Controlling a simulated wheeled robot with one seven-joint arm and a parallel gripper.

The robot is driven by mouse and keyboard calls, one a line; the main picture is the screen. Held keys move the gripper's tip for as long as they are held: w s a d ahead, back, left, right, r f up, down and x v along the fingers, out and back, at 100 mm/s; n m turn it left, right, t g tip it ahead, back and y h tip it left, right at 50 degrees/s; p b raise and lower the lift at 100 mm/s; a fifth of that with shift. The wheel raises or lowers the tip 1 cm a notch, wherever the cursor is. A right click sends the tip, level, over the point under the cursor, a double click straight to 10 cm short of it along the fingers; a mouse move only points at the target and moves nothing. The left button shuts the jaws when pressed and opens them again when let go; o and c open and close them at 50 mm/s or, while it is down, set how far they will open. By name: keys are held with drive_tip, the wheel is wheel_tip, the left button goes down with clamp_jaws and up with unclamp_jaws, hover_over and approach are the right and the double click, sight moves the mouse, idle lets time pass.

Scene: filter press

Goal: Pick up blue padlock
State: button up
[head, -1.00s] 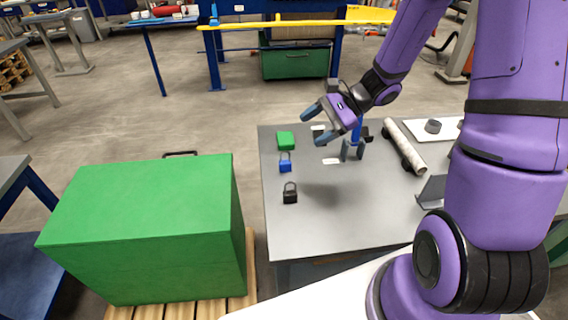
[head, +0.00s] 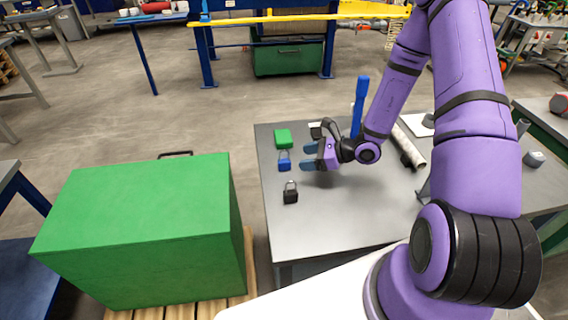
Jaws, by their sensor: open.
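The blue padlock (head: 284,164) sits on the grey table (head: 310,226) near its left edge, shackle up. My gripper (head: 306,156) is open and low over the table, just right of the padlock, with its blue-grey fingertips pointing left towards it. The fingers look close to the padlock, but I cannot tell whether they touch it. Nothing shows between the fingers.
A black padlock (head: 290,193) stands just in front of the blue one, and a green block (head: 284,138) lies just behind it. A large green box (head: 140,215) stands left of the table.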

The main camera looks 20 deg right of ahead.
sight(286, 160)
drive_tip(key=x, duration=0.8)
drive_tip(key=shift+w+a+f, duration=0.1)
drive_tip(key=shift+f, duration=0.05)
clamp_jaws()
